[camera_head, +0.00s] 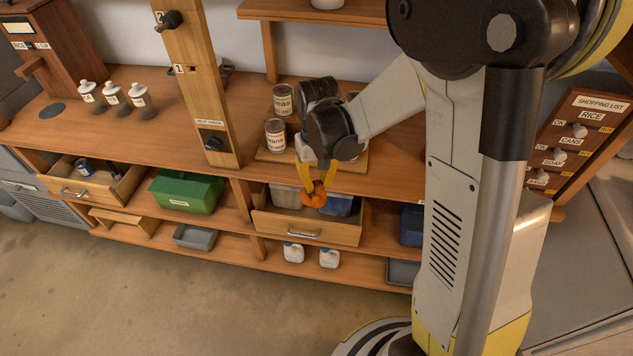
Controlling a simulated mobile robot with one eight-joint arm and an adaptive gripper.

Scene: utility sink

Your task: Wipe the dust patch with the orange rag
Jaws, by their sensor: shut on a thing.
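My gripper (317,184), with yellow fingers, points down over the open right drawer (308,229) at the counter's front. It is shut on the orange rag (314,198), a small bunched piece between the fingertips. The rag is over the drawer opening; I cannot tell whether it touches anything inside. A dark, flat oval patch (52,110) lies on the left part of the wooden counter. I cannot tell whether it is the dust patch. My arm hides part of the counter on the right.
Cans (275,133) stand on a board behind my gripper. A wooden post (200,85) rises from the counter. Three white-topped bottles (113,95) stand left of it. A left drawer (97,187) is open, beside a green box (186,191). The counter between bottles and post is largely clear.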

